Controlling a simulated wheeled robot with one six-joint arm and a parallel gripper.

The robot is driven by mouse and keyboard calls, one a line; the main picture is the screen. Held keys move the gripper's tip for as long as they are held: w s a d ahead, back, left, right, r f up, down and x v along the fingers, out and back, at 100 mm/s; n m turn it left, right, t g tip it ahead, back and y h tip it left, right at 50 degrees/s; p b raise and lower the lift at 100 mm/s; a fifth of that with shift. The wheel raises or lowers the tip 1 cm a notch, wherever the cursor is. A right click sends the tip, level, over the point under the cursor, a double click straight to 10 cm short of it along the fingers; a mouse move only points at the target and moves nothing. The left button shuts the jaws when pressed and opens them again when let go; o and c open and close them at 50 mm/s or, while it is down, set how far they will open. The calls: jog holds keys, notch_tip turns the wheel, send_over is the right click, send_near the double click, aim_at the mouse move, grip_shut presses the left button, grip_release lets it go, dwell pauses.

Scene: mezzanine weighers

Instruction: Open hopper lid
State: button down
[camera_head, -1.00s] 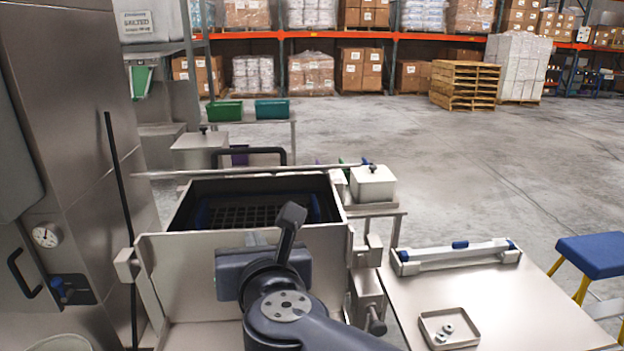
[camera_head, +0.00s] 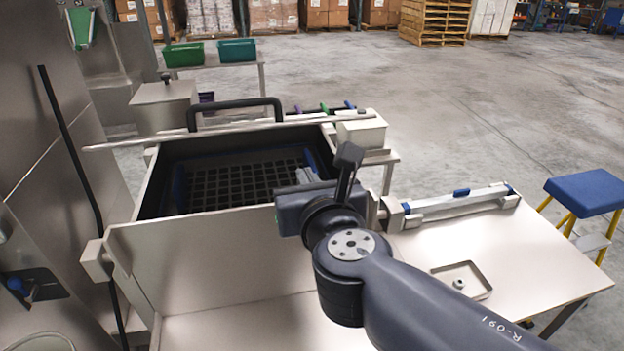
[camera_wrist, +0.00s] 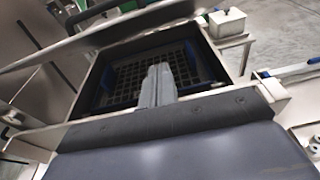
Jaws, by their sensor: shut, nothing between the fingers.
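The hopper (camera_head: 225,222) is a pale metal box with a dark inside and a black grid (camera_head: 245,180), which shows uncovered. Its lid (camera_head: 200,139) is raised at the far side and looks like a thin, nearly edge-on strip in the head view. A black bar handle (camera_head: 235,103) shows above the strip. In the wrist view the lid (camera_wrist: 60,47) is a tilted pale panel across the top left. My gripper (camera_head: 307,175) is shut and empty, over the hopper's near right corner, apart from lid and handle. Its grey fingers (camera_wrist: 158,72) point over the grid.
A steel table (camera_head: 530,260) with a shallow tray (camera_head: 478,272) and a long metal device (camera_head: 460,204) stands to the right. A blue-topped stool (camera_head: 585,190) is beyond it. A steel cabinet (camera_head: 40,180) borders the left. Open floor (camera_head: 450,110) lies behind.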

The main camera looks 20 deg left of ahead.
jog(key=w+a+r+p, duration=0.2)
jog(key=w+a, duration=0.2)
jog(key=w, duration=0.3)
jog(key=shift+r, duration=0.25)
dwell(0.3)
